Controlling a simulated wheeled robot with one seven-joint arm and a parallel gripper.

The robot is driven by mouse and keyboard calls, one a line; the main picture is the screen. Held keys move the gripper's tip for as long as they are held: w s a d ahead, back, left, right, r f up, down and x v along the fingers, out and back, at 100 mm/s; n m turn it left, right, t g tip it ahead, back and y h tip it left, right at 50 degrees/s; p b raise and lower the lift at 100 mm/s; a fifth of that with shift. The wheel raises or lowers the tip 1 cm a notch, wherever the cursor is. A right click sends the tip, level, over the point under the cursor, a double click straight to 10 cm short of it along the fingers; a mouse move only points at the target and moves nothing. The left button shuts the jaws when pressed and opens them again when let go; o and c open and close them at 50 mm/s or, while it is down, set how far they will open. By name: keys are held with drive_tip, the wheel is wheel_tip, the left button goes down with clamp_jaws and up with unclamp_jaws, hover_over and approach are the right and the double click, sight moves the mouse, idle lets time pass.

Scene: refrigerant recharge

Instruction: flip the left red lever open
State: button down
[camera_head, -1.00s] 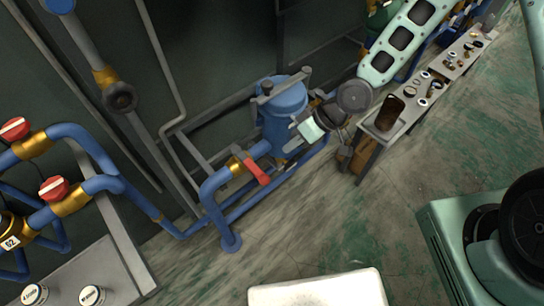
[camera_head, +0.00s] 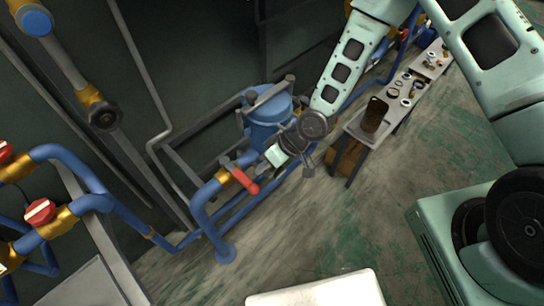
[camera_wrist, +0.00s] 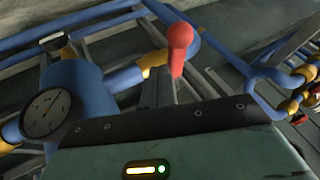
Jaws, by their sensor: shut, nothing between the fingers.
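The red lever (camera_head: 243,180) sits on a brass valve on the blue pipe left of the blue tank (camera_head: 270,112). It slants down to the right in the head view. In the wrist view its rounded red end (camera_wrist: 180,45) stands upright just beyond my fingers. My gripper (camera_head: 264,168) is just right of the lever in the head view, close to its handle. The fingers are shut with nothing between them. I cannot tell whether they touch the lever. My wrist hides part of the tank and the piping behind it.
Blue pipes with red-knobbed valves (camera_head: 40,212) stand at the left. A round gauge (camera_wrist: 45,113) is on the tank in the wrist view. A narrow bench (camera_head: 398,110) with small parts is behind my arm. The floor in front of the piping is clear.

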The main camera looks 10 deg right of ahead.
sight(238, 174)
drive_tip(key=shift+x, duration=1.35)
drive_tip(key=shift+s+a, duration=0.1)
drive_tip(key=shift+s+a+m, duration=0.1)
drive_tip(key=shift+s+m, duration=0.1)
drive_tip(key=shift+m, duration=0.1)
